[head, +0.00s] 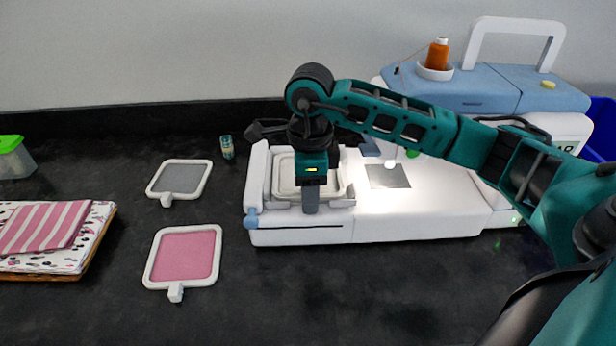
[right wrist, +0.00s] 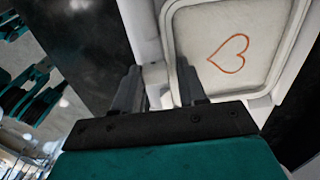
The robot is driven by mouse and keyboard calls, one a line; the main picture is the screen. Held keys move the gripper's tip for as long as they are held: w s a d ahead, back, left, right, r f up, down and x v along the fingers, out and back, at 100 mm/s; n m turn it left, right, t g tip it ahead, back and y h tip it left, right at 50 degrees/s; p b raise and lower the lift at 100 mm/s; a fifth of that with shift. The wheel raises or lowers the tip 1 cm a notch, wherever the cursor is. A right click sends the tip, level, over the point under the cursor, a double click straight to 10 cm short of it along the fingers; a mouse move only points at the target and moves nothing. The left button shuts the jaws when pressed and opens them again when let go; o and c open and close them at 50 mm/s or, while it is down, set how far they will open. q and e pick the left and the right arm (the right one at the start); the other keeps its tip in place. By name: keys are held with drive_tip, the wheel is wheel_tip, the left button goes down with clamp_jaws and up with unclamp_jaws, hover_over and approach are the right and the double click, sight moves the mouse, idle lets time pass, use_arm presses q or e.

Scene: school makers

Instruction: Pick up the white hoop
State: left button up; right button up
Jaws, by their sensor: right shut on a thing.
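The white hoop (head: 337,188) lies flat on the left end of the white sewing machine (head: 400,228), partly hidden behind my right gripper. In the right wrist view the hoop (right wrist: 171,20) frames pale cloth with an orange heart outline (right wrist: 229,54). My right gripper (head: 311,207) points down at the hoop's front edge. In the right wrist view its two fingers (right wrist: 160,84) are on either side of the hoop's small white tab and shut on it. My left gripper is not in view.
A hoop with grey cloth (head: 181,179) and one with pink cloth (head: 184,256) lie on the dark table to the left. A small jar (head: 227,147) stands behind them. Dark table in front is clear.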

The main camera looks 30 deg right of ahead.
drive_tip(key=c, duration=0.3)
drive_tip(key=shift+c, duration=0.2)
